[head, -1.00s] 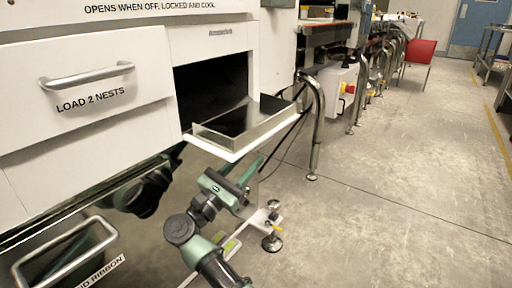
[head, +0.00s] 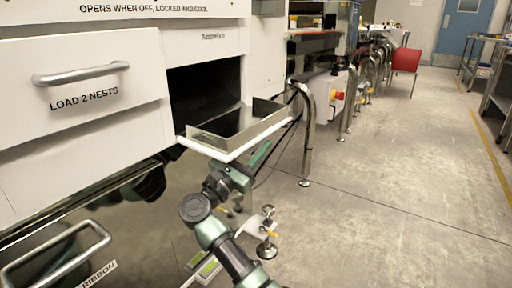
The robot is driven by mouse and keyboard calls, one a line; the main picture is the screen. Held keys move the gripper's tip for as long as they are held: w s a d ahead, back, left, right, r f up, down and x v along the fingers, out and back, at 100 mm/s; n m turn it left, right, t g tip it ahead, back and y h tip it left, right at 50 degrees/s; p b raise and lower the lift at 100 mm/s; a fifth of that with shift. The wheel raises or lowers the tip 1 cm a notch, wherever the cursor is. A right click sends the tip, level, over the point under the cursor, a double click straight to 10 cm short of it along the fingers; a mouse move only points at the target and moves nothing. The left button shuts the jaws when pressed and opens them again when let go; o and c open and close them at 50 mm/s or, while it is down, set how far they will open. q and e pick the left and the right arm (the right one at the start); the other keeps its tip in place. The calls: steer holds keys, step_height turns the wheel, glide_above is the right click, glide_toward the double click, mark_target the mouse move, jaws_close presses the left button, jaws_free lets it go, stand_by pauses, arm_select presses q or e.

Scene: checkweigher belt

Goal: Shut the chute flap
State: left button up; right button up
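The chute flap (head: 209,149) is a white panel with raised metal walls, folded out almost level in front of a dark chute opening (head: 200,92) in the white machine. The flap stands open. My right gripper (head: 258,157) is just below the flap's front right edge, its green fingers partly hidden by the flap. I cannot tell whether it touches the flap or how far its fingers are apart. My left gripper does not show clearly anywhere.
A drawer with a metal handle (head: 82,74) is left of the chute. A lower handle (head: 55,255) sticks out at bottom left. A bent metal leg (head: 308,130) stands right of the flap. A levelling foot (head: 267,248) is near my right arm.

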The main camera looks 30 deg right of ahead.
jaws_close()
stand_by(1.4)
